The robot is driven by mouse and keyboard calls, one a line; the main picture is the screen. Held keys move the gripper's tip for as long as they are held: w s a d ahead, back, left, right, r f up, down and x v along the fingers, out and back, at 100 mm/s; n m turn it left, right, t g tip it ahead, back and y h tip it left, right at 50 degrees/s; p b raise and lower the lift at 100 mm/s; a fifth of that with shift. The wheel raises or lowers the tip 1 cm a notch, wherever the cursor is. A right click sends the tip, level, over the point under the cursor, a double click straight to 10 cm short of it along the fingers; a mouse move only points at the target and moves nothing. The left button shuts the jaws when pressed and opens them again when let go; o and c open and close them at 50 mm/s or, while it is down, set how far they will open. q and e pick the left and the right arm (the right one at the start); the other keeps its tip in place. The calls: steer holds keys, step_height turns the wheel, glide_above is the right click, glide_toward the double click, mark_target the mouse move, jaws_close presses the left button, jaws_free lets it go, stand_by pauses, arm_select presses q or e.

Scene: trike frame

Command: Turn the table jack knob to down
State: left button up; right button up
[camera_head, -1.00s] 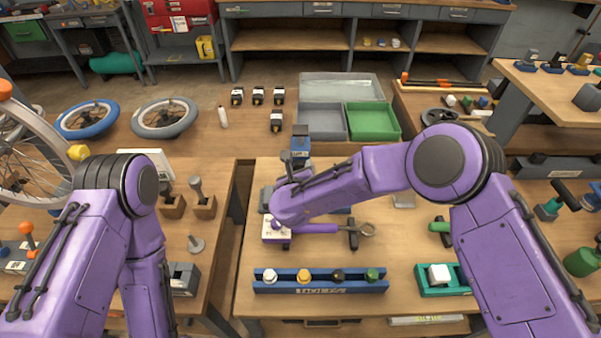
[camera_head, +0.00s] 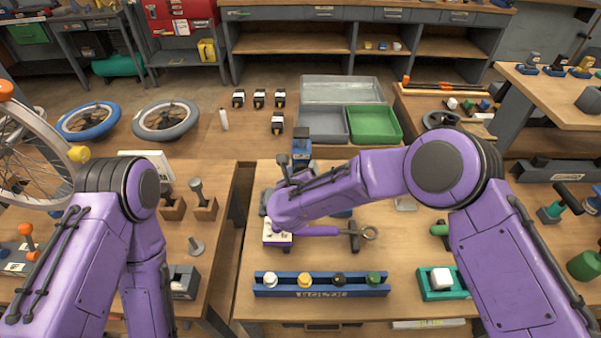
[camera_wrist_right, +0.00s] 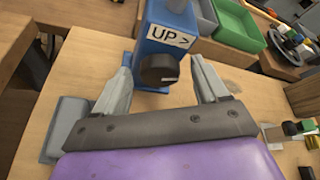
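The blue table jack (camera_head: 302,150) stands at the back left of the wooden table, with its upper part showing above my right wrist. In the right wrist view its label reads "UP >" and its dark round knob (camera_wrist_right: 158,70) faces me below the label. My right gripper (camera_wrist_right: 161,64) is open, with one finger on each side of the knob in the picture. I see gaps between the fingers and the knob, and no contact. In the head view my right wrist hides the knob and most of the gripper. My left gripper is not in view; only its arm shows.
A blue bolt rack (camera_head: 320,291) is near the front of the table. A clamp-like tool (camera_head: 355,236) lies beside my right wrist. A grey bin (camera_head: 322,123) and a green bin (camera_head: 373,123) stand behind.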

steer(key=b+v, duration=0.2)
steer(key=v, duration=0.8)
steer(key=shift+s, duration=0.2)
steer(key=shift+r, duration=0.1)
